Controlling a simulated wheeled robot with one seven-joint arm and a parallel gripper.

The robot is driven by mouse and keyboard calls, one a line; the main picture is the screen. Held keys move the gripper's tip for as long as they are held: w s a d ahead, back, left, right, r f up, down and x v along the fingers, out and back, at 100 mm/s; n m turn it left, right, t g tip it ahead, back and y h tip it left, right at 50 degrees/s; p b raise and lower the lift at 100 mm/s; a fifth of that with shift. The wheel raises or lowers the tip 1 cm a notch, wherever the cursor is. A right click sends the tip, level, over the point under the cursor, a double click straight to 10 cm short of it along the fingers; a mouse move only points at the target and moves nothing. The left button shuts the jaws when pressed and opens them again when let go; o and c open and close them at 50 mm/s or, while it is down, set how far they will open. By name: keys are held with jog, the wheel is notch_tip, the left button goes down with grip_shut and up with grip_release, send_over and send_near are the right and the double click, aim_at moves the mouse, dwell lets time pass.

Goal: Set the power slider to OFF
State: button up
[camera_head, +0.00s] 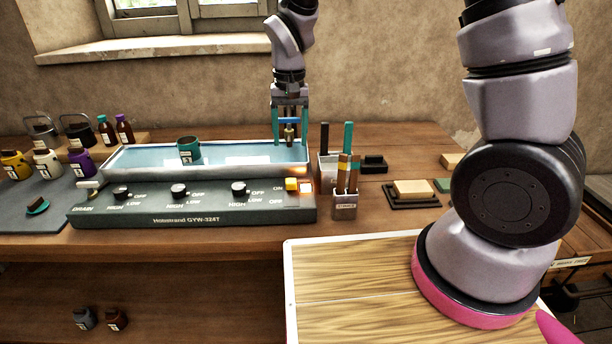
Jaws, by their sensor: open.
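Three black knobs (178,190) line the panel. A teal mug (189,150) is at the basin. Right of the panel stand holders with brushes (345,204) and a pale block on a dark tray (412,189). Jars and bottles crowd the left.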

aim_at(291, 180)
notch_tip(291, 180, down, 12)
jog(key=shift+f, duration=0.1)
dwell(0.5)
jog(key=shift+a, duration=0.1)
grip_shut()
dwell(1.2)
